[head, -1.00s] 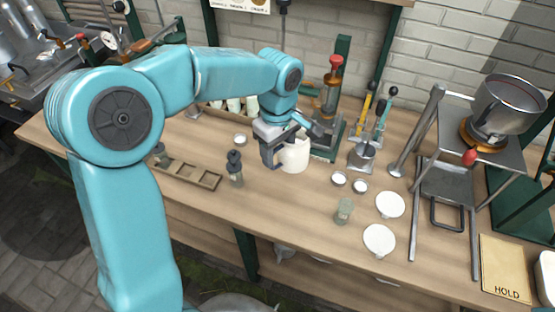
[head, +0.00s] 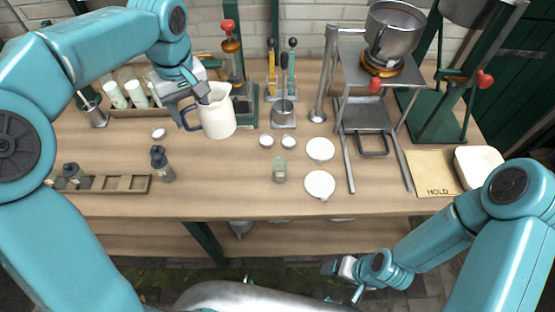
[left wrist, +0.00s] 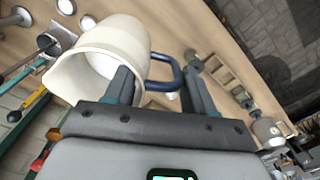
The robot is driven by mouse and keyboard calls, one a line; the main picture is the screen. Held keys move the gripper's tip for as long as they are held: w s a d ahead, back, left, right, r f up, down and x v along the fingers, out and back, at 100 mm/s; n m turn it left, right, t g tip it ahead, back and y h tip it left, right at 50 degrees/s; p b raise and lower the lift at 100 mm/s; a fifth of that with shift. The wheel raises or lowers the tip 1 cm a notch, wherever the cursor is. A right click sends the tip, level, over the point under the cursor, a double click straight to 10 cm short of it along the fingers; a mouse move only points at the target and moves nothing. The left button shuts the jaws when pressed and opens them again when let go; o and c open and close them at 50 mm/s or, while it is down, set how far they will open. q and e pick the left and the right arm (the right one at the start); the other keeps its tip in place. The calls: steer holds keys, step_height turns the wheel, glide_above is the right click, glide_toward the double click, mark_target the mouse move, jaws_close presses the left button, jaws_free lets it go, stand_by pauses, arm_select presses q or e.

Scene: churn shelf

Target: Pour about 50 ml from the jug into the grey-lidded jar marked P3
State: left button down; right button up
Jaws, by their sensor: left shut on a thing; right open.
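The cream jug (head: 217,118) with a dark blue handle is upright over the back left of the bench; I cannot tell whether it touches the wood. My left gripper (head: 190,108) is shut on its handle. In the left wrist view the jug (left wrist: 112,48) shows its pale inside, and the handle (left wrist: 165,72) lies between the fingers (left wrist: 160,85). A small jar with a dark grey top (head: 162,164) stands in front-left of the jug, beside a wooden rack. Its marking is unreadable. My right gripper (head: 347,268) is open and empty, low in front of the bench.
A pale greenish jar (head: 280,170), small dishes (head: 266,141) and white discs (head: 320,185) stand mid-bench. A green press (head: 246,95) is just behind the jug. The front middle-left wood is clear.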

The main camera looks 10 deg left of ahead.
arm_select(q)
steer(key=w+f+m+p, duration=0.2)
steer(key=w+m+p, duration=0.1)
steer(key=w+m, duration=1.1)
steer(key=w+d+f+m+p, duration=0.1)
steer(key=d+f, duration=0.2)
steer(key=f, duration=0.4)
steer(key=w+d+f+m+p, duration=0.2)
steer(key=d+f, duration=0.1)
steer(key=f, duration=0.5)
steer(key=shift+s+r, duration=0.1)
steer(key=shift+s, duration=0.1)
